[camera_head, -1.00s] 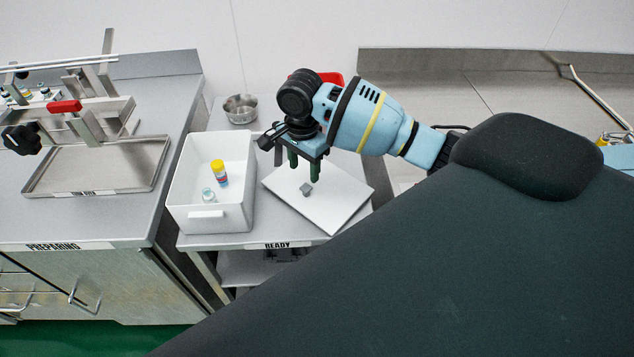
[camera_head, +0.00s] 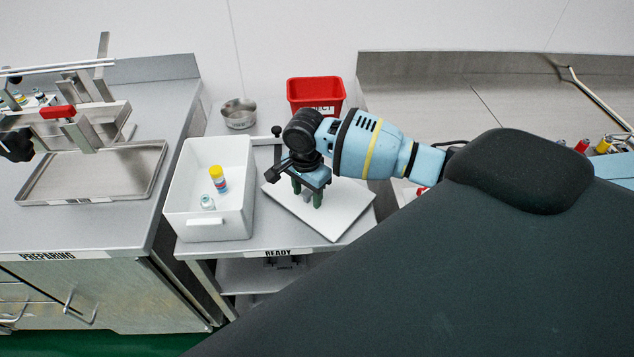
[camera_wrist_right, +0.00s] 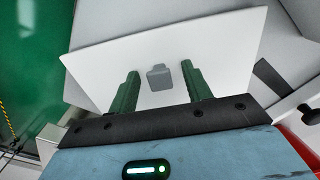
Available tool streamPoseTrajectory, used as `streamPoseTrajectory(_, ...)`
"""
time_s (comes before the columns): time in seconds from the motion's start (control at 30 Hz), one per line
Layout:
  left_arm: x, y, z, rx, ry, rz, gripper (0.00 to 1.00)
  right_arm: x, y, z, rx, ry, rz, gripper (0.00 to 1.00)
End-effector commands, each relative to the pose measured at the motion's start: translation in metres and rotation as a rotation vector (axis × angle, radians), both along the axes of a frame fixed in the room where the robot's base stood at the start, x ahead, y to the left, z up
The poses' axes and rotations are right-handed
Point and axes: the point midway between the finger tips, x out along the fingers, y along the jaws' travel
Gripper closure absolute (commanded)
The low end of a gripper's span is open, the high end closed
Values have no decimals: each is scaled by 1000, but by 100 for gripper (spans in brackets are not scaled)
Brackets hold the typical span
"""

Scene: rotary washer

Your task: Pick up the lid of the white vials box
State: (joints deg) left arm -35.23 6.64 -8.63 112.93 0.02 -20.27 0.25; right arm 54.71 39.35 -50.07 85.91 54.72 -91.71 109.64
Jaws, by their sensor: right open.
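The white lid (camera_head: 338,217) lies flat and askew on the steel table, right of the white vials box (camera_head: 208,222). Its small grey handle (camera_wrist_right: 159,77) stands at its middle. The box is open and holds a yellow-capped vial (camera_head: 218,179) and a clear vial (camera_head: 207,202). My right gripper (camera_head: 307,199) points down over the lid, fingers open. In the right wrist view, the green fingers (camera_wrist_right: 160,90) are on either side of the handle, with gaps on both sides. In the head view the gripper largely hides the handle. My left gripper is not in view.
A red bin (camera_head: 316,93) and a metal bowl (camera_head: 239,112) stand behind the lid. A steel tray (camera_head: 95,172) and a rack with a red handle (camera_head: 58,112) are on the left bench. The READY table's front edge is close to the lid.

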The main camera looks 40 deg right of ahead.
Motion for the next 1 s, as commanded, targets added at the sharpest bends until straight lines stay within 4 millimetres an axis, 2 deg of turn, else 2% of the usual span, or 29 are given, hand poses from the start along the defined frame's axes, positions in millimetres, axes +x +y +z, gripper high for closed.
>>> streamPoseTrajectory(0.13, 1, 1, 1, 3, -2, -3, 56, 0, 0, 1, 0, -1, 0, 52)
streamPoseTrajectory(0.5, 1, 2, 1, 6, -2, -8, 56, 0, 0, 1, 0, -1, 0, 100)
streamPoseTrajectory(0.77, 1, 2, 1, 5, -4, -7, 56, 1, 0, 3, 0, -2, 0, 100)
streamPoseTrajectory(0.87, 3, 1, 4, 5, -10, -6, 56, 1, 0, 12, 1, -5, 0, 100)
streamPoseTrajectory(1.0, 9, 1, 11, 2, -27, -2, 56, 2, 0, 37, 1, -10, 0, 100)
